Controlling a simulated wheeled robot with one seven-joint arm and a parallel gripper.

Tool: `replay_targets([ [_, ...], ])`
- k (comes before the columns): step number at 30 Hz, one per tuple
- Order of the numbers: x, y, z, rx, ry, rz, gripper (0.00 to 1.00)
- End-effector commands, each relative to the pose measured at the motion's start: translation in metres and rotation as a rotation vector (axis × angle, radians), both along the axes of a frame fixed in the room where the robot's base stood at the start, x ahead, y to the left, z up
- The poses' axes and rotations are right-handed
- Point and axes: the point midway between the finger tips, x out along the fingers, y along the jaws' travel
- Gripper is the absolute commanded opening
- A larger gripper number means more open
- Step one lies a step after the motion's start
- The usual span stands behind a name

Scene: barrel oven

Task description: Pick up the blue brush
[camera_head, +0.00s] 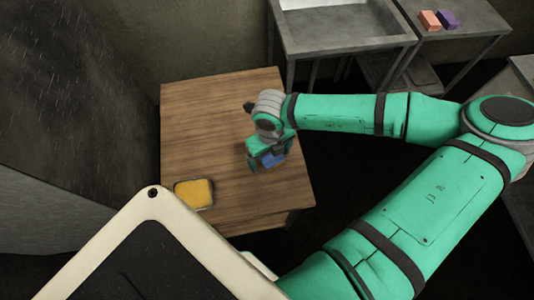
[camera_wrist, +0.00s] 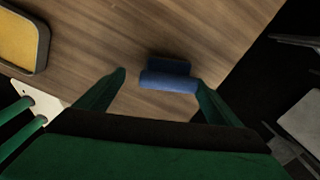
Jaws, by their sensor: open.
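The blue brush (camera_wrist: 168,80) lies on the wooden table, near its right edge in the wrist view. In the head view only a small blue part of the brush (camera_head: 271,158) shows beneath my gripper (camera_head: 265,163). In the wrist view my gripper (camera_wrist: 160,85) is open, with one green finger to the left of the brush and the other close to its right end. The left finger stands apart from the brush. I cannot tell whether the right finger touches it, or how high the fingers are above the table.
A tray with yellow contents (camera_head: 211,182) sits at the table's front left; it also shows in the wrist view (camera_wrist: 44,47). The wooden table (camera_head: 200,120) is otherwise mostly clear. A metal sink unit (camera_head: 345,38) stands behind, with an orange block (camera_head: 429,20) and a purple block (camera_head: 448,19) beside it.

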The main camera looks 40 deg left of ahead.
Motion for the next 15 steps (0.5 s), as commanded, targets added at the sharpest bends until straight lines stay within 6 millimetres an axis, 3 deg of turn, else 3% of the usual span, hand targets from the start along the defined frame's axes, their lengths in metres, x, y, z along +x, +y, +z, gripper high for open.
replay_targets([
  [5, -0.0002, 0.0006, 0.0000, 0.000, 0.000, 0.001, 0.88],
  [11, -0.0005, 0.0011, 0.0002, 0.001, 0.000, 0.003, 0.42],
  [15, -0.0007, 0.0015, 0.0003, 0.001, 0.000, 0.004, 0.38],
])
